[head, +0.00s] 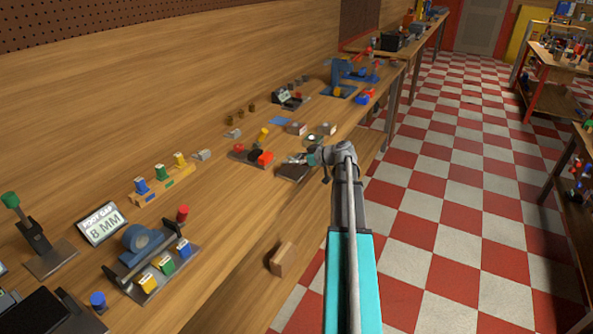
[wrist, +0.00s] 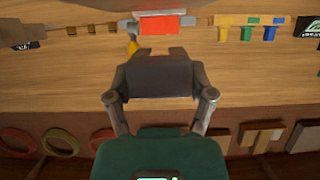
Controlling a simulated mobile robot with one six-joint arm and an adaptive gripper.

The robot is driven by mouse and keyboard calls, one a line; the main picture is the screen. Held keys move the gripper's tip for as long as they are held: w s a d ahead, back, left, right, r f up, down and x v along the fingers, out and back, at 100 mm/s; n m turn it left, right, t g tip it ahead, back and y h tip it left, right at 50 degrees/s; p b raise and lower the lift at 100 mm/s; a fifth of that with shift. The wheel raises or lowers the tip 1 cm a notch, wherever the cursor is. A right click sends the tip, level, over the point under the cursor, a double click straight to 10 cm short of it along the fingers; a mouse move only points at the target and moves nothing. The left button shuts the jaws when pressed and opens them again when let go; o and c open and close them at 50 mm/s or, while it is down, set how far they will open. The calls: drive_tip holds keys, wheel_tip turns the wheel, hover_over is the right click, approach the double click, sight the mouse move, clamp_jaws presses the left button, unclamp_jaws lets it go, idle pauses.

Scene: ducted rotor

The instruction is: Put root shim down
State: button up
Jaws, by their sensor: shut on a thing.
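My gripper (wrist: 160,82) is shut on a dark grey-brown block, which I take to be the root shim (wrist: 158,76). One finger is on each side of it in the wrist view. In the head view my gripper (head: 304,159) is at the front edge of the wooden bench (head: 225,205), and a dark block (head: 293,173) shows just below the fingers. I cannot tell whether the held block touches the bench top. Its underside is hidden.
A red block (head: 265,159) on a dark fixture is left of my gripper. A rack (head: 163,184) with blue, green and yellow pieces stands further left. A sign reading 8 MM (head: 103,224) is at the near left. Bare bench lies between these. The checkered floor (head: 440,190) is clear.

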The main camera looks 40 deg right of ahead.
sight(296, 171)
idle(0.3)
drive_tip(key=shift+w+a+f+b, duration=0.15)
drive_tip(key=shift+w+f+b, duration=0.3)
drive_tip(key=shift+f+b, duration=1.35)
drive_tip(key=shift+f, duration=0.15)
drive_tip(key=o, duration=1.1)
drive_tip(key=shift+c, duration=0.2)
drive_tip(key=shift+s, duration=0.15)
drive_tip(key=p+v, duration=0.5)
drive_tip(key=v, duration=0.8)
drive_tip(key=shift+s+r, duration=0.2)
drive_tip(key=shift+r, duration=0.15)
